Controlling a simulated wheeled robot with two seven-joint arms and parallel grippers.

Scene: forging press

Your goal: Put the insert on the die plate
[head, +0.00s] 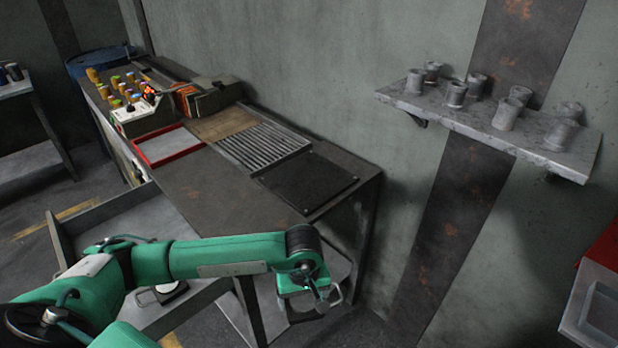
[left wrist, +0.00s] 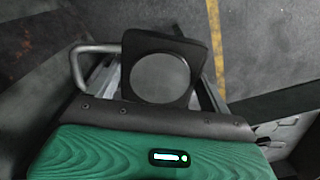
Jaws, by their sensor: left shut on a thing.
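My left gripper (head: 308,303) hangs low in front of the bench's right end in the head view, below the bench top. Its fingers and load are mostly hidden there. In the left wrist view, a round grey face in a dark rounded-square surround (left wrist: 160,78) shows just beyond the green hand. It seems to be the held insert, but the fingers' contact is hidden. A flat black plate (head: 308,182) lies on the bench's right end, apart from the gripper. I cannot tell whether it is the die plate. My right gripper is not seen.
The bench (head: 195,185) also holds a ribbed grate (head: 262,148), a brown board (head: 225,122), a red-rimmed tray (head: 167,145) and several small coloured pieces. A wall shelf (head: 470,123) carries several grey cups. A red-and-grey bin (head: 597,305) stands at right.

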